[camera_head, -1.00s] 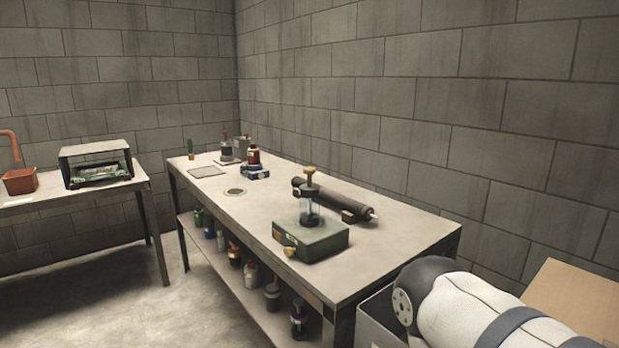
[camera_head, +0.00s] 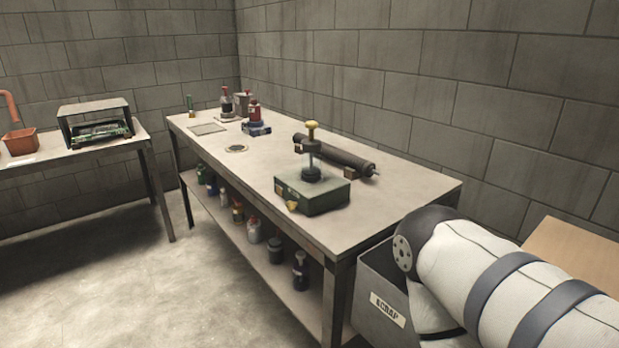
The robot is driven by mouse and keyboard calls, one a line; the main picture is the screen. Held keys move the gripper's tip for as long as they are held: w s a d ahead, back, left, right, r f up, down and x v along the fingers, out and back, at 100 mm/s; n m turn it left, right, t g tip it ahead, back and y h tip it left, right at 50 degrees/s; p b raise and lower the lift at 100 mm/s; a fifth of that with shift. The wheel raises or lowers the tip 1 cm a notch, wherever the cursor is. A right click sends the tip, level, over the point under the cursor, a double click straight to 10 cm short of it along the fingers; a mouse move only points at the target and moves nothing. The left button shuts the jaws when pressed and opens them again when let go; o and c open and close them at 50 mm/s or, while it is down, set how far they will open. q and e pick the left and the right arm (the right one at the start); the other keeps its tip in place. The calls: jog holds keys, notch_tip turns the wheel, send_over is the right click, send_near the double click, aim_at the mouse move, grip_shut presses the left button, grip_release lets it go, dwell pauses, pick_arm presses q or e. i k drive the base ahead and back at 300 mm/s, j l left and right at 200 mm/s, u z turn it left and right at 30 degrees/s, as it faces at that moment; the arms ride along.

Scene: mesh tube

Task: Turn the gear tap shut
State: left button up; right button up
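I cannot make out for sure which part is the gear tap. A green box (camera_head: 312,194) stands on the near right part of the workbench. A small yellow piece (camera_head: 291,206) sits at the box's front left. A dark cylinder (camera_head: 338,156) lies on the bench just behind the box. Neither of my grippers shows in the head view, so nothing is seen touching these things.
The metal workbench (camera_head: 385,215) has bottles on its lower shelf and at its far end. A second table (camera_head: 45,163) stands left. Open floor (camera_head: 150,290) lies in front.

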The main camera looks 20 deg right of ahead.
aim_at(291, 206)
jog(key=i+j+z, duration=0.2)
jog(key=z, duration=0.15)
jog(key=i+j+z, duration=0.25)
jog(key=z, duration=0.15)
jog(key=i+j+z, duration=0.45)
jog(key=j+z, duration=0.3)
jog(key=i+j+z, duration=0.1)
jog(key=j+z, duration=0.6)
jog(key=j, duration=0.2)
jog(key=j+z, duration=0.75)
jog(key=j, duration=0.2)
